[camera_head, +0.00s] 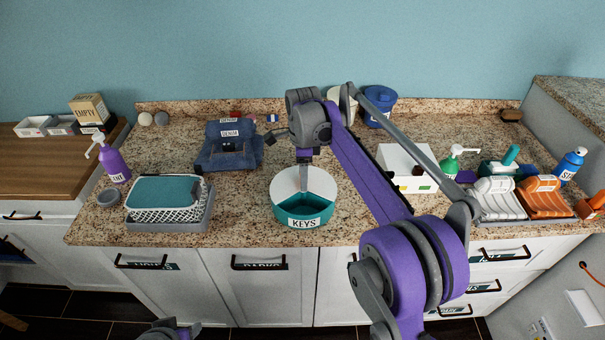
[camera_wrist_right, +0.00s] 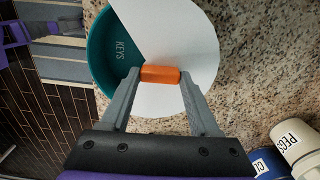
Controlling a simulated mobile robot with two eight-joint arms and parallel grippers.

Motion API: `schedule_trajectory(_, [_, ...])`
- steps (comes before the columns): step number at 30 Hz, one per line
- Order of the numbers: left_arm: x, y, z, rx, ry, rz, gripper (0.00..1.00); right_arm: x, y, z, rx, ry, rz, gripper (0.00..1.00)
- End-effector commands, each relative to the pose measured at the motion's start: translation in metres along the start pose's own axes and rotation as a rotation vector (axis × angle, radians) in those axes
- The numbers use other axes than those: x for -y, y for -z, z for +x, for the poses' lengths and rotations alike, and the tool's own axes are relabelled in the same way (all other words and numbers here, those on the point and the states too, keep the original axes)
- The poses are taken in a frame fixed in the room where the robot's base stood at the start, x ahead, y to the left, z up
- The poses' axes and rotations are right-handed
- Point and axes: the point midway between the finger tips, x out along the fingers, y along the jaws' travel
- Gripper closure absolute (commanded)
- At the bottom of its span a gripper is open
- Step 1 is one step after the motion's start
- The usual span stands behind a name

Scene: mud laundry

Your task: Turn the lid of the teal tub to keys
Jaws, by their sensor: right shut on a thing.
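The teal tub (camera_head: 280,212) stands on the counter at the middle, with a KEYS label (camera_head: 304,223) on its front. Its round white lid (camera_head: 318,184) has a wedge-shaped opening that faces the front. In the right wrist view, the word KEYS (camera_wrist_right: 120,50) shows inside the tub through this opening, beside the white lid (camera_wrist_right: 185,30). My right gripper (camera_wrist_right: 160,76) is shut on the orange knob (camera_wrist_right: 160,74) at the lid's middle. The gripper hides the knob in the head view. Part of my left arm's end (camera_head: 170,330) shows at the bottom edge; its fingers are unclear.
The counter just left of the tub is clear.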

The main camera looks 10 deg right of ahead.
Motion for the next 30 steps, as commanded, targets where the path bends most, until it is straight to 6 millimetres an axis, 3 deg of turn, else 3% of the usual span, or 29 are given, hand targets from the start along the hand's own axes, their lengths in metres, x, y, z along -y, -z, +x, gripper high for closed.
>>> schedule_trajectory(19, [0.0000, 0.0009, -0.0008, -0.001, 0.000, 0.000, 0.50, -0.0001, 0.0007, -0.0002, 0.000, -0.001, 0.051, 1.00])
schedule_trajectory(20, [0.0000, 0.0009, -0.0008, -0.001, 0.000, 0.000, 0.50, -0.0001, 0.0007, -0.0002, 0.000, -0.001, 0.051, 0.34])
schedule_trajectory(24, [0.0000, 0.0009, -0.0008, -0.001, 0.000, 0.000, 0.50, -0.0002, 0.0007, -0.0002, 0.000, -0.001, 0.051, 0.09])
schedule_trajectory(30, [0.0000, 0.0009, -0.0007, -0.001, 0.000, 0.000, 0.50, -0.0001, 0.0007, -0.0001, 0.000, -0.001, 0.050, 0.07])
